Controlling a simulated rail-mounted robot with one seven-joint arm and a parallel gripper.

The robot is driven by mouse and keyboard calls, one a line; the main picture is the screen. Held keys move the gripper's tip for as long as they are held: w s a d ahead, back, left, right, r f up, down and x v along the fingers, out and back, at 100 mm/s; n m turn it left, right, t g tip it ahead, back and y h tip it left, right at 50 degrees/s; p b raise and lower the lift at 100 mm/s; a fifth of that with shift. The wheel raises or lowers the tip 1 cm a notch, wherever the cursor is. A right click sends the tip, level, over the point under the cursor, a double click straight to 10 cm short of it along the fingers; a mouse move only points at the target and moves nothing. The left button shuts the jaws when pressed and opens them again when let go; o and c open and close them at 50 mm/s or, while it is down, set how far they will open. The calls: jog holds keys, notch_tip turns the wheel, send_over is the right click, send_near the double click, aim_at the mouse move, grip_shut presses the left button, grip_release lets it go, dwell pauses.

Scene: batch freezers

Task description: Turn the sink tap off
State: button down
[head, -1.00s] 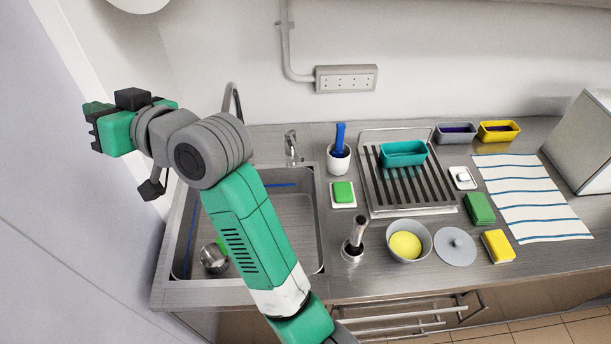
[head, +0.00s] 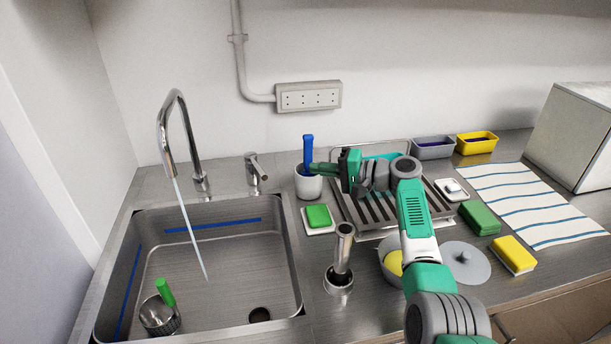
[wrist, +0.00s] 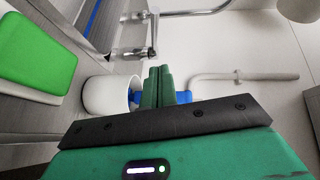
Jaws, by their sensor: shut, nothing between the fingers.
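The chrome gooseneck tap (head: 180,115) stands behind the left part of the sink (head: 290,262). A stream of water (head: 190,230) runs from its spout into the basin. A short chrome lever fitting (head: 255,172) stands on the counter to the right of the tap. Chrome tap parts (wrist: 153,36) also show at the top of the wrist view. My gripper (head: 316,168) is shut and empty, right of the lever and apart from it. It points left, beside the blue-handled brush (head: 308,149). In the wrist view its fingers (wrist: 158,84) are together, partly covering the blue handle.
The brush stands in a white pot (head: 308,186) between my gripper and the lever. A green sponge (head: 318,215) lies in front. A steel cylinder (head: 342,252) stands upright on the counter. The drying rack (head: 440,206) lies under my arm.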

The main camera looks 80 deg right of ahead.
jog(key=b, duration=0.4)
send_near(257, 166)
jog(key=w, duration=0.1)
jog(key=w+a, duration=0.1)
jog(key=w, duration=0.1)
jog(key=shift+f+p, duration=0.2)
jog(key=shift+p, duration=0.15)
jog(key=shift+w, duration=0.1)
